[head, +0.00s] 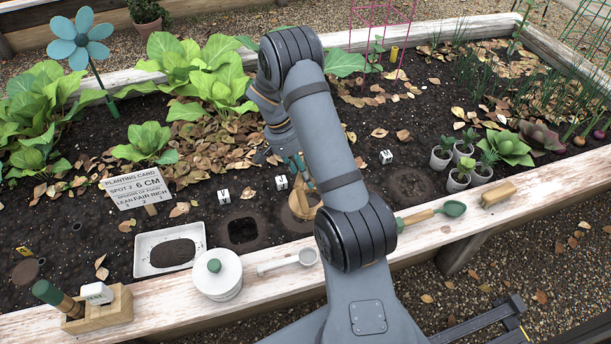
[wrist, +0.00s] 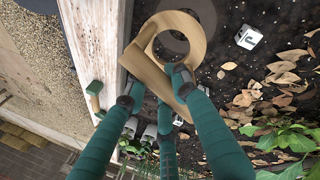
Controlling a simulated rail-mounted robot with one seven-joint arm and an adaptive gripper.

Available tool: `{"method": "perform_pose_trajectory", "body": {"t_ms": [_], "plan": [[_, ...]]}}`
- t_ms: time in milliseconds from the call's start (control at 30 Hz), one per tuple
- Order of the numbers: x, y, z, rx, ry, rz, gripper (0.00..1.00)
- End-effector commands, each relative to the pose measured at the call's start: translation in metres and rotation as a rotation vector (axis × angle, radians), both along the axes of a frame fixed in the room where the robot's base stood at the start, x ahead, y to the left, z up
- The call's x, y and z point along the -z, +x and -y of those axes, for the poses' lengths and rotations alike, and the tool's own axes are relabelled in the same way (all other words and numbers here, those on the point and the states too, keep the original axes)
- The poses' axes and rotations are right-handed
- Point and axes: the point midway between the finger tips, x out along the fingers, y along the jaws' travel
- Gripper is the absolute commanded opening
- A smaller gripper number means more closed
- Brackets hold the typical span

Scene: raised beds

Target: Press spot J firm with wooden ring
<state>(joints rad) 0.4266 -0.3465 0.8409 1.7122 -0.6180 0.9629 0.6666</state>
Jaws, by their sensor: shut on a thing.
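My gripper (head: 298,178) is shut on the handle end of a wooden ring (head: 312,211), in the front part of the bed. In the wrist view my green fingers (wrist: 155,90) pinch the ring's flat handle, and the open ring (wrist: 139,50) lies over soil with a round brownish patch (wrist: 172,44) showing through it. I cannot tell whether the ring touches the soil. The planting card (head: 137,188) names spot J and 6 cm.
A square hole (head: 243,230) is left of the ring, then a white tray (head: 143,262). A lidded white pot (head: 218,281), a white scoop (head: 285,264), a wooden caddy (head: 104,312) and a green trowel (head: 430,213) line the front plank. Small potted succulents (head: 441,157) stand right.

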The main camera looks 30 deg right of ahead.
Motion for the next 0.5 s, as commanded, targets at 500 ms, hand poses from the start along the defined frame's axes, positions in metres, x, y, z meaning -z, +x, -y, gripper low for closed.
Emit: {"method": "perform_pose_trajectory", "body": {"t_ms": [500], "plan": [[-0.050,0.000,0.000,0.000,0.000,0.000,0.00]]}}
